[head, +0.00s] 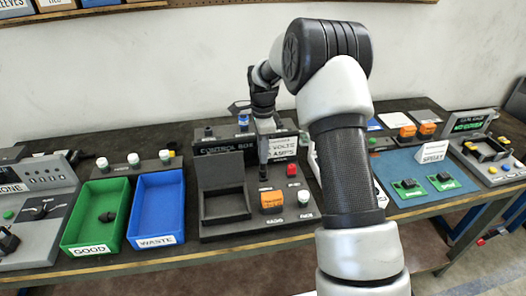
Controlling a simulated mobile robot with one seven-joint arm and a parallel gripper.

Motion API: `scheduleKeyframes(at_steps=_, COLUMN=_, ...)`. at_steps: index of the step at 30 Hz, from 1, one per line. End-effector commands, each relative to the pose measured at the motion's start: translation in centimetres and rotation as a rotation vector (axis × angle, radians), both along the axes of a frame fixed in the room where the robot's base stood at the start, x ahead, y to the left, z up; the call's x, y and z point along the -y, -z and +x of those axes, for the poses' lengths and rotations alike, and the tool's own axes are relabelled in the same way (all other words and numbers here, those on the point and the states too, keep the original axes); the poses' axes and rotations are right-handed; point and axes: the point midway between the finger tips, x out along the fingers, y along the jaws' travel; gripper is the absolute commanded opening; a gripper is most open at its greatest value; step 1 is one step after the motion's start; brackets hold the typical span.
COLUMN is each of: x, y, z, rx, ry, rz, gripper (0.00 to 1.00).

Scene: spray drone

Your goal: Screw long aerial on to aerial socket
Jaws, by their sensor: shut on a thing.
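My gripper (265,126) is above the grey control box unit, in the middle of the bench. It is shut on a thin dark upright piece, which looks like the long aerial (263,165). The lower end of this piece is just above or at the unit's panel, behind the orange block (272,200). I cannot tell whether it touches a socket. The aerial socket itself is not clear in this view. My fingertips are small and partly merge with the dark piece.
The control box unit (208,229) has an open square bin, a red button (292,170) and a white knob (305,195). A green GOOD tray (72,235) and blue WASTE tray (158,205) stand left. A blue mat (425,199) with green boards lies right. My arm hides the bench between.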

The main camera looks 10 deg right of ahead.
Motion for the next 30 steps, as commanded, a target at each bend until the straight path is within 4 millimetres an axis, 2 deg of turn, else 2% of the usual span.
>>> scheduleKeyframes(at_steps=12, x=0.0, y=1.1, z=0.0, rx=0.0, ry=0.0, rz=0.0, gripper=0.0)
scheduleKeyframes(at_steps=13, x=0.0, y=1.0, z=0.0, rx=0.001, ry=0.0, rz=0.0, gripper=0.21)
scheduleKeyframes(at_steps=16, x=0.0, y=1.0, z=0.0, rx=0.0, ry=0.0, rz=0.0, gripper=0.37)
scheduleKeyframes(at_steps=26, x=0.0, y=0.8, z=0.0, rx=0.001, ry=0.0, rz=0.0, gripper=0.37)
scheduleKeyframes(at_steps=30, x=0.0, y=-0.8, z=0.1, rx=0.004, ry=-0.001, rz=-0.001, gripper=0.37)
